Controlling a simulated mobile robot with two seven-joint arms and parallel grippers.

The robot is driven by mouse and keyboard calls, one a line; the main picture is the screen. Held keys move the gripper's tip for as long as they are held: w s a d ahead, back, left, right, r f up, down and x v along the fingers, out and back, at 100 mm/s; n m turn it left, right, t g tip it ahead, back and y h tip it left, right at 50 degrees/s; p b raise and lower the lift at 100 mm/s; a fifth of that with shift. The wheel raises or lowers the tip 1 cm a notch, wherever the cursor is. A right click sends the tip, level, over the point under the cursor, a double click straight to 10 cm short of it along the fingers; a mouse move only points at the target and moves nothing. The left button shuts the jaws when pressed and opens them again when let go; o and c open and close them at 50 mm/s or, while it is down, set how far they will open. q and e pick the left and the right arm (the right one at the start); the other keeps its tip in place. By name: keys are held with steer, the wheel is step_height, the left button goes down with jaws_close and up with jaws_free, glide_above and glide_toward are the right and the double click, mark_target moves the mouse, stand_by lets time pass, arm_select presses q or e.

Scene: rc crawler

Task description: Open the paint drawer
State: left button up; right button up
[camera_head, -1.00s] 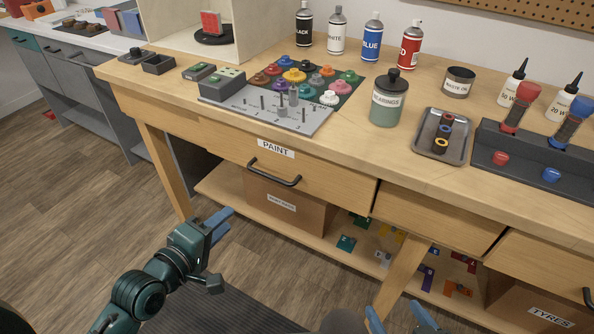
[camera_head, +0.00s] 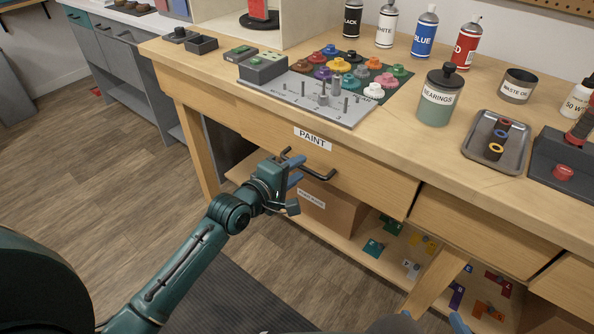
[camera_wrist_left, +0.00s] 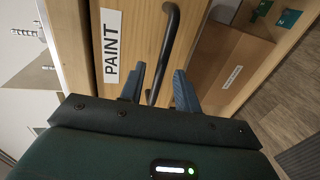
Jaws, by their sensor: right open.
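The paint drawer (camera_head: 350,178) is a wooden front labelled PAINT under the bench top, and it looks closed. Its dark bar handle (camera_head: 318,175) also shows in the left wrist view (camera_wrist_left: 169,45). My left gripper (camera_head: 294,172) is at the left part of the handle. In the left wrist view my left gripper (camera_wrist_left: 158,86) is open, with its blue fingers on either side of the handle. Whether a finger touches the bar is unclear. My right gripper (camera_head: 432,320) barely shows at the bottom edge, its blue fingertips apart, away from the drawer.
A cardboard box (camera_head: 325,208) stands on the lower shelf below the drawer. A bench leg (camera_head: 436,283) stands right of it. Spray cans, a bearings jar (camera_head: 440,97) and a metal tray (camera_head: 497,142) stand on the bench top. The floor in front is clear.

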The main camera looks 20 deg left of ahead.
arm_select(q)
steer(key=shift+w+d+f, duration=0.1)
steer(key=shift+w, duration=0.25)
steer(key=shift+c, duration=0.2)
jaws_close()
